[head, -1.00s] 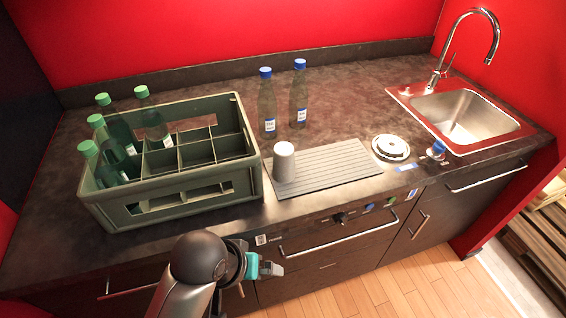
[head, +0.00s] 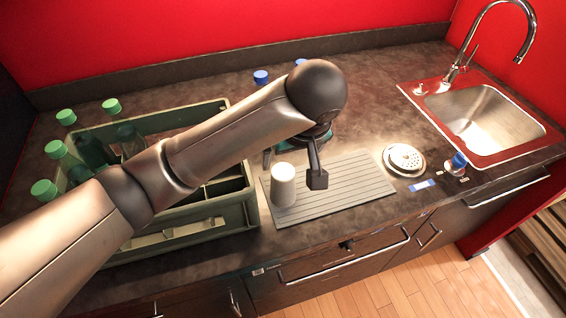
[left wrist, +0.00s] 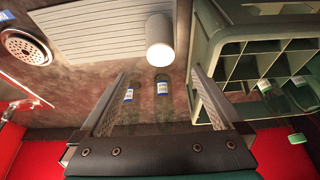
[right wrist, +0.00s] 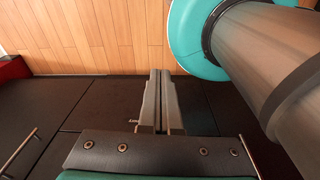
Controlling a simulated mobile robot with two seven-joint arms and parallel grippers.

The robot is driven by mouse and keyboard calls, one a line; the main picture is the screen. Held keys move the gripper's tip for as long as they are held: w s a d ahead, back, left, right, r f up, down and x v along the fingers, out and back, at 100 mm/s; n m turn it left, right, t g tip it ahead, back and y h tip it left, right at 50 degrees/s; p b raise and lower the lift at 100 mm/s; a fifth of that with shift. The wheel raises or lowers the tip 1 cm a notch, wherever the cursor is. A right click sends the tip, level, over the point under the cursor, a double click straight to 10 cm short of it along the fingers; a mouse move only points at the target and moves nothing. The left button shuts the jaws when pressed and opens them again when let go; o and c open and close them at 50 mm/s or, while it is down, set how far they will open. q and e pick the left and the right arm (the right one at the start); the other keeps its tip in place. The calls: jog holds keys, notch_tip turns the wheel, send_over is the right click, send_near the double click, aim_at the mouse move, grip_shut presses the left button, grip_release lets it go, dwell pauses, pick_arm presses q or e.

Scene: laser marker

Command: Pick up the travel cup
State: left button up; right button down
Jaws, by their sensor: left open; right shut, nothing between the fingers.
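The travel cup (head: 283,186) is a pale, nearly white cup standing upright on the left end of the grey ribbed drainboard (head: 345,190). In the left wrist view the cup (left wrist: 160,42) lies just past the fingertips, roughly centred between them. My left gripper (head: 292,170) is open and empty, above the counter near the cup; its fingers appear on either side of the cup in the head view. I cannot tell whether they touch it. My right gripper (right wrist: 158,74) is shut and empty, with floor and dark cabinet fronts behind it; it is hidden in the head view.
A green crate (head: 235,217) with green-capped bottles stands left of the cup, partly behind my left arm. A round metal strainer (head: 404,159) and sink (head: 485,118) are right.

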aim_at(283, 172)
pick_arm(q)
jog(key=b+x, duration=0.2)
jog(key=x, duration=0.3)
jog(key=shift+a+f, duration=0.1)
jog(key=shift+a, duration=0.1)
jog(key=x, duration=0.3)
jog(key=shift+w+f, duration=0.15)
jog(key=shift+f, duration=0.2)
jog(key=shift+w+a+f+b, duration=0.15)
jog(key=shift+f+b, duration=0.15)
jog(key=shift+f, duration=0.15)
jog(key=shift+b+x, duration=0.4)
jog(key=shift+x, duration=2)
pick_arm(e)
jog(key=f, duration=0.1)
jog(key=s+f, duration=0.1)
jog(key=f, duration=0.1)
jog(key=shift+s+f, duration=0.2)
jog(key=shift+s, duration=0.15)
pick_arm(q)
jog(key=shift+c, duration=0.4)
jog(key=shift+c, duration=1.4)
jog(key=shift+r, duration=0.15)
grip_shut()
pick_arm(e)
jog(key=shift+s, duration=0.2)
